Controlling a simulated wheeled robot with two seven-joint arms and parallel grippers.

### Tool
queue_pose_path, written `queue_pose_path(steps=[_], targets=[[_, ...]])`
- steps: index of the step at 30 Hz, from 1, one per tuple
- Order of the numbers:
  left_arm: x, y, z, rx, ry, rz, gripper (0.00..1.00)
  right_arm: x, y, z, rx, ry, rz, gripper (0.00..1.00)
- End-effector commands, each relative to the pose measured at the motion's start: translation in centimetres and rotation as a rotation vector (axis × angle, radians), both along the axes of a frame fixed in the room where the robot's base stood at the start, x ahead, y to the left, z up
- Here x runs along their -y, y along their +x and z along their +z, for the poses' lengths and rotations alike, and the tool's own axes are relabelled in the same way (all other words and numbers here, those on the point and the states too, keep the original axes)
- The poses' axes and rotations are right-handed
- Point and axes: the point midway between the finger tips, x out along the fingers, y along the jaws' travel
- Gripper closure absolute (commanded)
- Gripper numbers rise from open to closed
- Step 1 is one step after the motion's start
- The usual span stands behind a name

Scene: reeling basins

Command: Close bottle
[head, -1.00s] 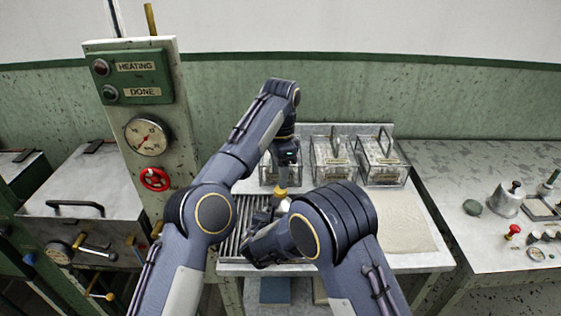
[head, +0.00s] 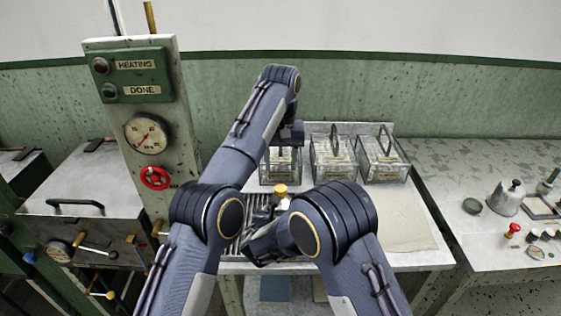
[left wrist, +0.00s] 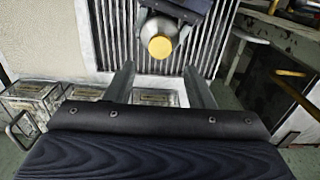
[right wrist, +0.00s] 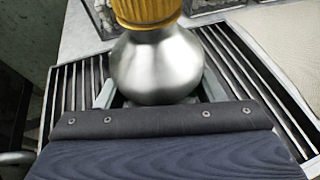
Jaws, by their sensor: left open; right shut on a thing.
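The bottle is a round silver metal flask (right wrist: 158,65) with a ribbed yellow cap (right wrist: 145,8) on its neck. In the head view the cap (head: 281,190) and part of the bottle (head: 283,205) show between my arms. My right gripper (right wrist: 160,98) is shut on the bottle body, one finger on each side. My left gripper (left wrist: 160,78) is open and empty, apart from the cap. The left wrist view shows the cap (left wrist: 160,47) and bottle (left wrist: 155,28) beyond its fingertips. How tightly the cap sits cannot be told.
A slatted metal rack (left wrist: 100,35) lies under the bottle. Several clear boxes (head: 333,160) with handles stand at the back of the table. A beige cloth (head: 400,222) lies at the right. A gauge panel (head: 140,100) stands at the left.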

Motion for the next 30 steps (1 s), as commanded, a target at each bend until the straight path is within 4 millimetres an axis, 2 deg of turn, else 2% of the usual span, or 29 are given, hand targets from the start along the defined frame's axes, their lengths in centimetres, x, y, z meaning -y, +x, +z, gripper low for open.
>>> queue_pose_path(steps=[8, 18, 21, 30], targets=[[-0.1, 0.0, -1.6, -0.003, 0.002, -0.001, 0.51, 0.0, 0.0, 0.0, 0.001, 0.0, 0.0, 1.0], [-0.1, 0.0, -6.5, -0.002, 0.002, -0.002, 0.51, 0.0, 0.0, 0.0, 0.001, 0.0, 0.0, 1.0], [-0.1, 0.0, -7.4, -0.001, 0.002, -0.001, 0.51, 0.0, 0.0, 0.0, 0.001, 0.001, 0.0, 1.0], [-0.1, 0.0, -8.0, 0.001, 0.0, -0.001, 0.51, 0.0, 0.0, 0.0, 0.001, 0.0, 0.0, 1.0]])
